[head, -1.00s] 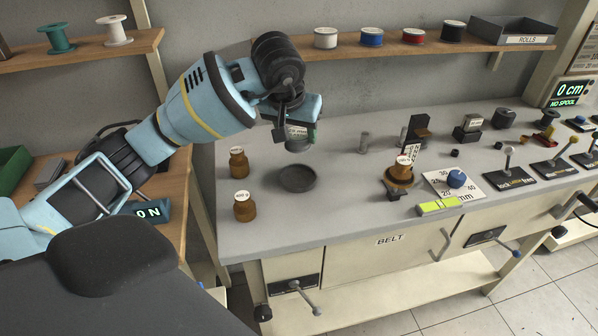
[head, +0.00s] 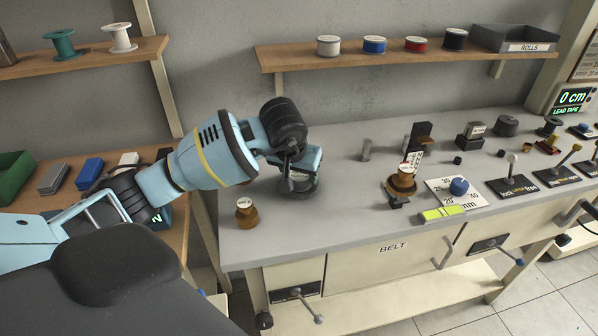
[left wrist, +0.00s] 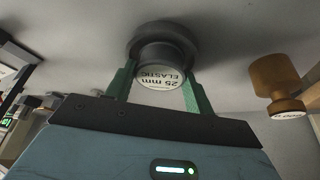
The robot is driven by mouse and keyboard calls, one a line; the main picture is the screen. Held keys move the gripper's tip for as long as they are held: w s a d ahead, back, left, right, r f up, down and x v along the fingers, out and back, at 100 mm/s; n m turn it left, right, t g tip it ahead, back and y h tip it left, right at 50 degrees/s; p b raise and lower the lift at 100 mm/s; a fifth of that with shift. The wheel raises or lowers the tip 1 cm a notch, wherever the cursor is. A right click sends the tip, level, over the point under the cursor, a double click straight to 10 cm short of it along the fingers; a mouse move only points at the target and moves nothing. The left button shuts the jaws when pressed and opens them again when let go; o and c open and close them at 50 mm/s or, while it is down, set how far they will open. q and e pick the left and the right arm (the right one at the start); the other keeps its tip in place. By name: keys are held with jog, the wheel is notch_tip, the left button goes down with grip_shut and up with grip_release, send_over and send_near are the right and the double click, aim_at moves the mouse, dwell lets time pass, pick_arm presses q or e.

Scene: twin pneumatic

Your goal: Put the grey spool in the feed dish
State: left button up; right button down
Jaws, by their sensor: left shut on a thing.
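The grey spool (left wrist: 158,56) has a white end label reading "25 mm ELASTIC" in the left wrist view. My left gripper (left wrist: 156,92) is shut on it, with a green finger on each side. My right gripper is not in view.
A brown spool (head: 401,181) stands on a holder further right. A display (head: 572,101) reads "0 cm LEAD TAPE".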

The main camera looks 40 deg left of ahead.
pick_arm(q)
jog(key=shift+f, duration=0.1)
jog(key=o, duration=1)
jog(key=shift+o, duration=0.2)
jog(key=shift+s+r, duration=0.15)
jog(key=shift+r, duration=0.5)
jog(key=v, duration=1.1)
jog(key=shift+p, duration=0.3)
